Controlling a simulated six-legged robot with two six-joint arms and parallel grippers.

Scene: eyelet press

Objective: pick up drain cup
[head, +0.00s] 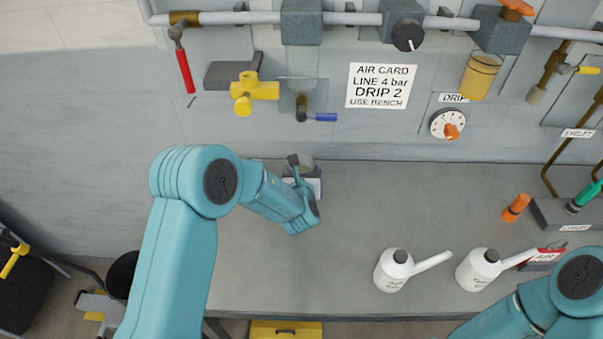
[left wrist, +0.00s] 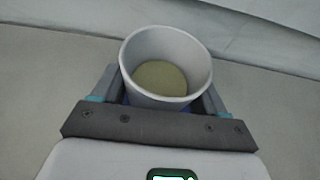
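The drain cup (left wrist: 165,62) is a pale grey round cup with a yellowish-brown inside, seen from above in the left wrist view. It stands between the two fingers of my left gripper (left wrist: 162,90), one finger close along each side. I cannot tell whether both fingers press on it. In the head view my left gripper (head: 298,180) is over the back of the bench, below the blue-handled valve. My arm hides most of the cup there. My right gripper is out of view; only part of the right arm shows at the lower right.
The grey bench (head: 400,210) is clear in its middle. Two white spouted bottles (head: 393,270) (head: 478,270) stand near its front edge. An orange piece (head: 515,208) is at the right. The wall behind carries a yellow valve (head: 254,90), a blue-handled valve (head: 303,108) and a sign (head: 381,86).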

